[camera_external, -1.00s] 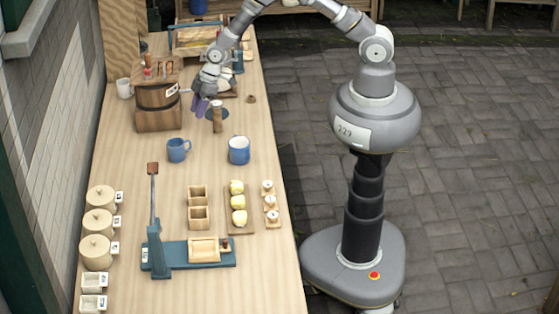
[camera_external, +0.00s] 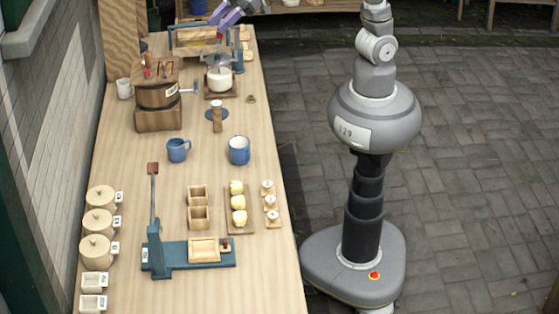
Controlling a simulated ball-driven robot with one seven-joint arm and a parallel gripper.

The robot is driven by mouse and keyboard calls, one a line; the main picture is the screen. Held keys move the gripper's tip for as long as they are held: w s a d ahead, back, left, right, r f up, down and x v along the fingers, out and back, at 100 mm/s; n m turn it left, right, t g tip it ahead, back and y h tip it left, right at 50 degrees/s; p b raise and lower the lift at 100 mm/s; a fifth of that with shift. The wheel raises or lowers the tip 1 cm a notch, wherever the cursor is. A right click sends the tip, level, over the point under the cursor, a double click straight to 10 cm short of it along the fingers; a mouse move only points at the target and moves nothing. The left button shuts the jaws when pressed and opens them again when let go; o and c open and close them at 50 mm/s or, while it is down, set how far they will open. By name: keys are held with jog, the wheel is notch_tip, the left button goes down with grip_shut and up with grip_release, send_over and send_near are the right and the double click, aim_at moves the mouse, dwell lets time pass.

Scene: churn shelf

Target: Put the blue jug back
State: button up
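Two blue vessels with handles stand upright on the wooden table: a blue mug-like one (camera_external: 178,150) on the left, and a wider blue one (camera_external: 239,150) with a pale inside on the right. I cannot tell which is the jug of the task. Another blue object (camera_external: 198,6) shows at the top edge, partly cut off. My gripper (camera_external: 227,16) with purple fingers is at the top edge of the view, above the far end of the table, well away from both vessels. Its two fingers look apart, with nothing seen between them.
A wooden churn (camera_external: 157,95) with a crank stands at the left. A glass jar with white contents (camera_external: 220,80) stands on a wooden base near a blue-framed stand (camera_external: 243,50).

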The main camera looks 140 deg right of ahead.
jog(key=s+a+r+t+y, duration=0.1)
jog(key=s+a+r, duration=0.3)
jog(key=r, duration=0.3)
jog(key=s+a+r+t+y, duration=0.1)
jog(key=s+a+r+t, duration=0.1)
jog(key=s+a+r, duration=0.3)
jog(key=s+a+r+n+t+y, duration=0.1)
jog(key=s+a+r, duration=0.3)
jog(key=a+r, duration=0.3)
notch_tip(320, 180, up, 3)
jog(key=shift+s+a+t, duration=0.3)
jog(key=shift+s+a, duration=0.05)
jog(key=shift+a, duration=0.05)
jog(key=shift+f, duration=0.15)
notch_tip(320, 180, down, 16)
jog(key=b, duration=1.6)
jog(key=shift+r, duration=0.2)
